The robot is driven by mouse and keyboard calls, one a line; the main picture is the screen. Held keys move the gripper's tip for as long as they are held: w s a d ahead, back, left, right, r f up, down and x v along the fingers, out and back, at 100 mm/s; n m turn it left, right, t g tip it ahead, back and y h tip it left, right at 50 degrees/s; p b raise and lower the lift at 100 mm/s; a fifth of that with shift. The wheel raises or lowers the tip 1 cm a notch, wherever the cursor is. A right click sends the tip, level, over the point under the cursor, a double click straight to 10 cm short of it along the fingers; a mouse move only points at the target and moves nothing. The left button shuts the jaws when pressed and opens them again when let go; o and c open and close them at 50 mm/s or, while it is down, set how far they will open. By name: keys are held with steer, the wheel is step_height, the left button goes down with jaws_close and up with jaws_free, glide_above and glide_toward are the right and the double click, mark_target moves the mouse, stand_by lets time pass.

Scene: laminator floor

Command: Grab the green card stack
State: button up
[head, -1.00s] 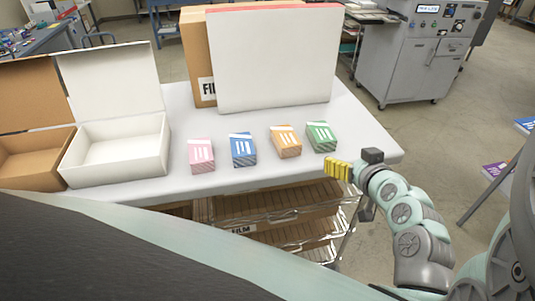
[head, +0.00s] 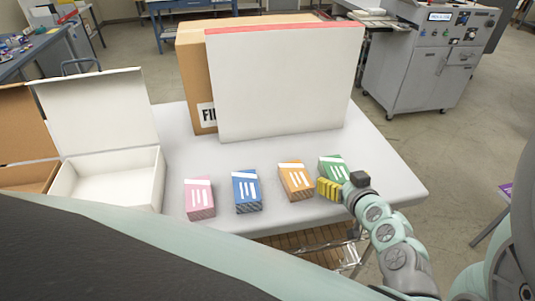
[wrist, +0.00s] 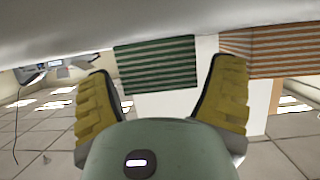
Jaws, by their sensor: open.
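The green card stack (head: 333,165) is a small green block with white marks, at the right end of a row on the white table (head: 385,165). My gripper (head: 329,189), with yellow fingers, is at its near side and partly covers it in the head view. In the wrist view the fingers (wrist: 165,108) are apart with nothing between them. The striped side of the green card stack (wrist: 155,65) shows ahead, between the fingertips. I cannot tell whether the fingers touch it.
An orange card stack (head: 296,180) stands close left of the green one; it also shows in the wrist view (wrist: 280,50). Blue (head: 246,190) and pink (head: 199,198) stacks stand further left. An open white box (head: 112,180) is at left. A large white panel (head: 285,80) stands behind.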

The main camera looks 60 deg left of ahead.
steer(key=shift+a+f, duration=0.15)
steer(key=shift+a, duration=0.1)
steer(key=shift+d, duration=0.1)
steer(key=shift+c, duration=0.2)
steer(key=c, duration=1.1)
